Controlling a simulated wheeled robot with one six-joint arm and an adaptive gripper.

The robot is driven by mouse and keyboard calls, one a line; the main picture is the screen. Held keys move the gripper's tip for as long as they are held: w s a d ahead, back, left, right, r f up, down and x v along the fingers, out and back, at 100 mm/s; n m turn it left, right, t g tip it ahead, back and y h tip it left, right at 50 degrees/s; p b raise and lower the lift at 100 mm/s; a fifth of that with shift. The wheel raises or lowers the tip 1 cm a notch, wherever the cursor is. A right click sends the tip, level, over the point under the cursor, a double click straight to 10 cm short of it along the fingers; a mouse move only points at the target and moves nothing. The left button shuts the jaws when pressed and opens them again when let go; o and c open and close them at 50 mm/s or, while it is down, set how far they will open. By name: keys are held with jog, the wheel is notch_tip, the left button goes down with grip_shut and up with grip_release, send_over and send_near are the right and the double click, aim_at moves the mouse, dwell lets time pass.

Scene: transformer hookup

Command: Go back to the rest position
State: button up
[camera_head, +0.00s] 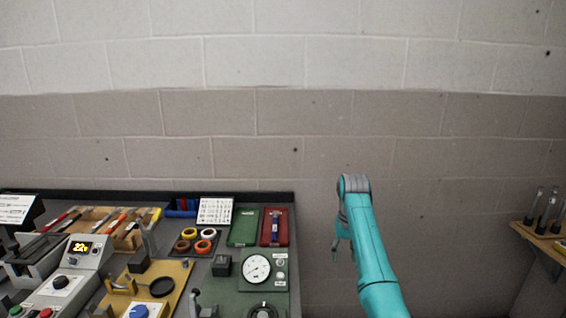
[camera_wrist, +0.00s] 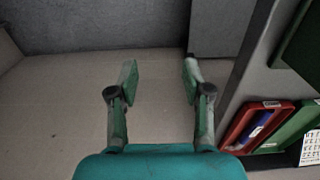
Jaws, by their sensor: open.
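My gripper (camera_wrist: 158,75) shows in the wrist view with its two green and grey fingers spread apart and nothing between them. Below the fingers in that view is bare floor. In the head view my teal arm rises at the right of the workbench, bent over at its grey joint.
The bench (camera_head: 293,240) at left holds a power supply (camera_head: 80,262), a gauge board (camera_head: 257,269), tape rolls (camera_head: 187,234), a green tray (camera_head: 243,227) and a red tray (camera_head: 273,228). A wooden shelf (camera_head: 545,241) with dark cylinders is at far right. Between them is free space.

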jog(key=s+f+t, duration=0.2)
jog(key=s+f, duration=0.3)
jog(key=f, duration=0.8)
jog(key=s+f+t, duration=0.1)
jog(key=s+f, duration=0.3)
jog(key=f, duration=1)
jog(key=s+f+t, duration=0.2)
jog(key=s+f, duration=0.4)
jog(key=s, duration=0.4)
jog(key=s+f+t, duration=0.2)
jog(key=s+f, duration=0.4)
jog(key=s, duration=0.4)
jog(key=s+r+t, duration=0.2)
jog(key=s+r, duration=0.2)
jog(key=s, duration=0.8)
jog(key=s+r+t, duration=0.2)
jog(key=s+r, duration=0.2)
jog(key=s, duration=0.8)
jog(key=s+r+t, duration=0.1)
jog(key=s+r, duration=0.6)
jog(key=r, duration=0.4)
jog(key=s+r+t, duration=0.2)
jog(key=s+r, duration=0.5)
jog(key=r, duration=0.4)
jog(key=shift+s, duration=0.35)
